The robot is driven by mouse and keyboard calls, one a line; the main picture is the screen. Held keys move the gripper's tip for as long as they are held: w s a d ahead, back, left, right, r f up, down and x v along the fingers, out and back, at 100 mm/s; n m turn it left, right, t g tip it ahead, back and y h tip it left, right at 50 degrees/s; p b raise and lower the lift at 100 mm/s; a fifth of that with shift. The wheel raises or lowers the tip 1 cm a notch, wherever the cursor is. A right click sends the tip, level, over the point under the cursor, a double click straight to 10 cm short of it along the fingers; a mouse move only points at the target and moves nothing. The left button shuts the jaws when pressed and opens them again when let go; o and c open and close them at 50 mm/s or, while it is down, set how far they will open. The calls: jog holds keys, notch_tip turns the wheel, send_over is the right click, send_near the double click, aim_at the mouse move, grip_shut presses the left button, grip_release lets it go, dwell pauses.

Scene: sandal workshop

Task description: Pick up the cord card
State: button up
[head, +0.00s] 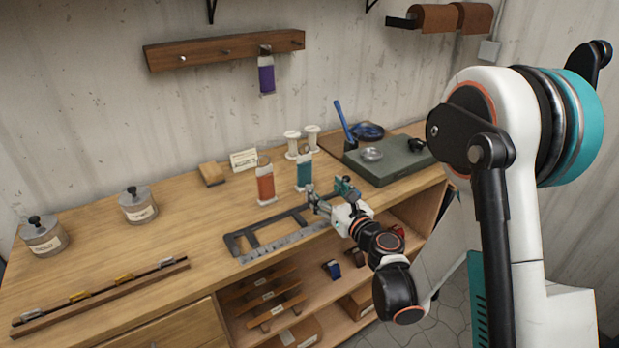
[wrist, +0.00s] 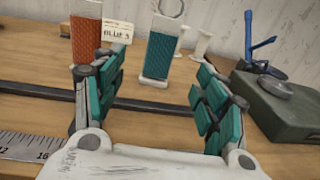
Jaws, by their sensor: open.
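A teal cord card (head: 304,170) stands upright on the bench, just behind my gripper (head: 328,190). In the wrist view the teal card (wrist: 160,55) shows ahead, between and beyond the open fingers of my gripper (wrist: 155,85), with a ring at its top. My gripper is empty and apart from it. An orange cord card (head: 265,182) stands to its left; in the wrist view the orange card (wrist: 86,42) is partly hidden by the left finger. A purple cord card (head: 266,75) hangs from a peg on the wall rail.
A dark metal frame with a ruler (head: 283,243) lies beneath my gripper. White spools (head: 292,146) and a small label card (head: 244,159) stand behind the cards. A grey-green slab (head: 392,160) with a metal dish is at right. The bench's left middle is mostly clear.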

aim_at(307, 168)
jog(key=p+x, duration=0.3)
jog(key=x, duration=0.4)
jog(key=shift+p, duration=0.3)
jog(key=shift+r+b+x, duration=0.15)
jog(key=shift+b+x, duration=0.35)
jog(key=shift+x, duration=1.15)
jog(key=shift+r+b+x, duration=0.15)
jog(key=shift+b+x, duration=0.35)
jog(key=shift+x, duration=1.15)
jog(key=shift+d, duration=0.2)
jog(key=c, duration=1.2)
